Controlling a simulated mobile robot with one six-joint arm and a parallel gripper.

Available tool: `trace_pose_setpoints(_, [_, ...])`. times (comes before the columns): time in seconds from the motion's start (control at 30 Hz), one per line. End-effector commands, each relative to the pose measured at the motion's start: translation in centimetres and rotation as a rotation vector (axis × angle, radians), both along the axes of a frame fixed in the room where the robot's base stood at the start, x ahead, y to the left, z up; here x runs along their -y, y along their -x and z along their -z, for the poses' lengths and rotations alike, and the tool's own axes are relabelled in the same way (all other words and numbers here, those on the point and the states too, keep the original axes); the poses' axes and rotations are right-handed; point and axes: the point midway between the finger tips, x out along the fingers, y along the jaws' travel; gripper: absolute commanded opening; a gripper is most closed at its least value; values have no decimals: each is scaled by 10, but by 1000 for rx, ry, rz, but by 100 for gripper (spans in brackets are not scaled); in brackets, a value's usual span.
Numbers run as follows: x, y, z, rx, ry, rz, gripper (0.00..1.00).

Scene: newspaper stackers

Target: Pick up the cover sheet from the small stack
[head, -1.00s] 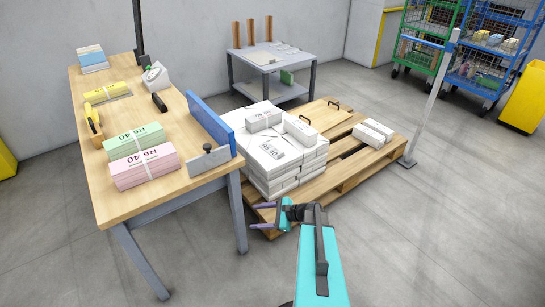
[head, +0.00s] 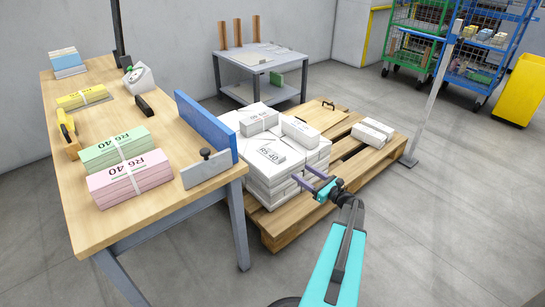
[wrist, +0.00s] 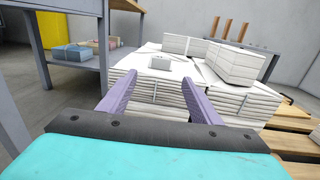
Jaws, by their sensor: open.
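My gripper (head: 302,174) is open and empty, with its two purple fingers pointing at the near right side of a white stack of strapped bundles (head: 262,187) on the pallet. In the wrist view the stack (wrist: 150,89) shows between and beyond the fingers. A small white piece marked with R and 40 (head: 270,157) lies on top of the stack; it also shows in the wrist view (wrist: 160,62). Two white bundles (head: 372,132) form a smaller pile at the pallet's right. I cannot tell which piece is the cover sheet.
The wooden pallet (head: 378,155) also bears a board with handles (head: 312,116). A wooden worktable (head: 75,190) with pink (head: 130,180) and green bundles (head: 117,147) stands left. A grey post (head: 430,95) rises at the pallet's right. The front right floor is clear.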

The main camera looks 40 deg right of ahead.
Motion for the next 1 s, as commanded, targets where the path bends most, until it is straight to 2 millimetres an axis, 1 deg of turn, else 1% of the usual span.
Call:
trace_pose_setpoints(0.2, [4,3,0,-1,1,6,58])
trace_pose_setpoints(0.37, [6,-3,1,-2,2,9,58])
trace_pose_setpoints(0.47, [7,-14,2,-1,3,9,58])
trace_pose_setpoints(0.8, [8,-61,3,-1,2,9,58])
trace_pose_setpoints(0.9, [8,-72,2,-2,3,11,58])
trace_pose_setpoints(1.0, [8,-77,1,-2,3,11,58])
